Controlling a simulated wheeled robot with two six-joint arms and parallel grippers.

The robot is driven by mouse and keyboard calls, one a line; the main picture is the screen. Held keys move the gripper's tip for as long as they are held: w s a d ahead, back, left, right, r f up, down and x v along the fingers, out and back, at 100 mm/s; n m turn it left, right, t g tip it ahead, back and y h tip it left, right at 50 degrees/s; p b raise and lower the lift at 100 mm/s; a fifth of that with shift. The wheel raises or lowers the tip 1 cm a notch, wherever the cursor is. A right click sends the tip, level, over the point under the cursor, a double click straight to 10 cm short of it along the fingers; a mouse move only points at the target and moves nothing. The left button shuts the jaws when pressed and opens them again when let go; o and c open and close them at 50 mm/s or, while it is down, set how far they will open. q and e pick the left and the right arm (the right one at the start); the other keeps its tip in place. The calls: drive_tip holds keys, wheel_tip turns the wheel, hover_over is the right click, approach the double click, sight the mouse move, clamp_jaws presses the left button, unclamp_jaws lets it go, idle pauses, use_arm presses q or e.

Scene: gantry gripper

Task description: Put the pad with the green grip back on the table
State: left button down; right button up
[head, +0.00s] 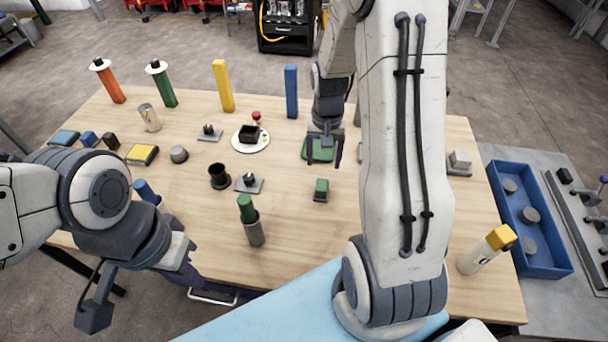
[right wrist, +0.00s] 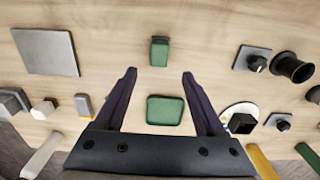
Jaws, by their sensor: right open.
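A small green-gripped pad (head: 321,188), a green block with a darker part, rests on the tabletop (head: 285,225). It also shows beyond my right fingertips in the right wrist view (right wrist: 160,52). A flat green mat (head: 318,152) lies behind it, and in the right wrist view the mat (right wrist: 165,111) shows between my fingers. My right gripper (head: 325,158) points down over the mat, open and empty, with its fingers apart. My left gripper (head: 185,270) is at the table's near left edge, away from the pad; its jaw opening is unclear.
A dark cup (head: 219,177) and a grey holder with a green cylinder (head: 255,233) stand left of the pad. Tall orange, green, yellow and blue posts (head: 291,92) stand at the back. A blue bin (head: 545,258) is at right. The wood around the pad is clear.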

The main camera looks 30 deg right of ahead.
drive_tip(key=s+a+r+n, duration=0.1)
drive_tip(key=a+r+n, duration=0.35)
drive_tip(key=a, duration=0.55)
drive_tip(key=s+a+r+n, duration=0.3)
drive_tip(key=s+a+n, duration=0.2)
drive_tip(key=s+a, duration=0.2)
drive_tip(key=s+a+r+n+y, duration=0.1)
drive_tip(key=s+a+r+n, duration=0.3)
drive_tip(key=s+a, duration=0.4)
drive_tip(key=s+n, duration=0.1)
drive_tip(key=s, duration=0.3)
drive_tip(key=shift+r, duration=0.25)
drive_tip(key=shift+w, duration=0.1)
